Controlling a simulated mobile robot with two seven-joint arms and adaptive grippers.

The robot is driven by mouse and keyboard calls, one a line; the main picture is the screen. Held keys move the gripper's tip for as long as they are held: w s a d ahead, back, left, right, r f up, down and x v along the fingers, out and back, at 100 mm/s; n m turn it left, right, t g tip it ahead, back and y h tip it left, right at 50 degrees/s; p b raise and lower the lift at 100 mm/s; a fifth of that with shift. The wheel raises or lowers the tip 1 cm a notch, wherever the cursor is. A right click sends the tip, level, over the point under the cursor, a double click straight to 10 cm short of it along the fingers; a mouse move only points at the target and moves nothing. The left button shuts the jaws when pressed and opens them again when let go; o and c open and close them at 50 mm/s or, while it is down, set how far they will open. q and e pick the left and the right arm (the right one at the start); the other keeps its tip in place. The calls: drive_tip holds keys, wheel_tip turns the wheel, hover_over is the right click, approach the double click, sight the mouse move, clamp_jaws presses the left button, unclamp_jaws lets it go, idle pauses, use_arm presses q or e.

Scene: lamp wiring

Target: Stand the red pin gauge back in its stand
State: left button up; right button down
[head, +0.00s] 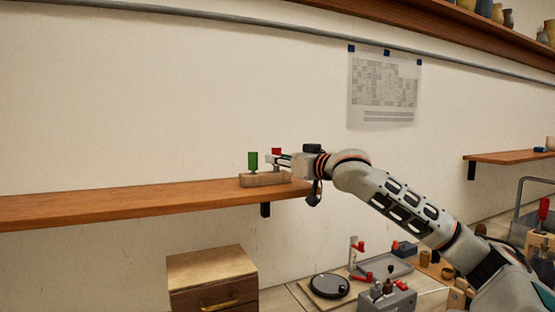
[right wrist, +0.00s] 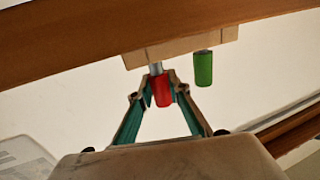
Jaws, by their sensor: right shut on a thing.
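The red pin gauge (head: 276,151) is upright above the right part of its wooden stand (head: 264,180) on the wall shelf. My right gripper (head: 283,159) reaches in from the right and is shut on the gauge. In the right wrist view, which is upside down, the red handle (right wrist: 160,91) is between the fingertips (right wrist: 159,99). Its silver shank meets the stand (right wrist: 182,45); how deep it sits in a hole I cannot tell. A green pin gauge (head: 253,161) stands in the stand's left part. My left gripper is not in view.
The shelf (head: 120,204) is bare left of the stand. Below are a wooden drawer cabinet (head: 212,275) and a bench with a black round plate (head: 330,286) and several small parts. The wall is close behind the shelf, with a paper chart (head: 385,88) on it.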

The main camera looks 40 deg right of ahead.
drive_tip(key=shift+f, duration=0.5)
idle(0.9)
drive_tip(key=c, duration=1.8)
unclamp_jaws()
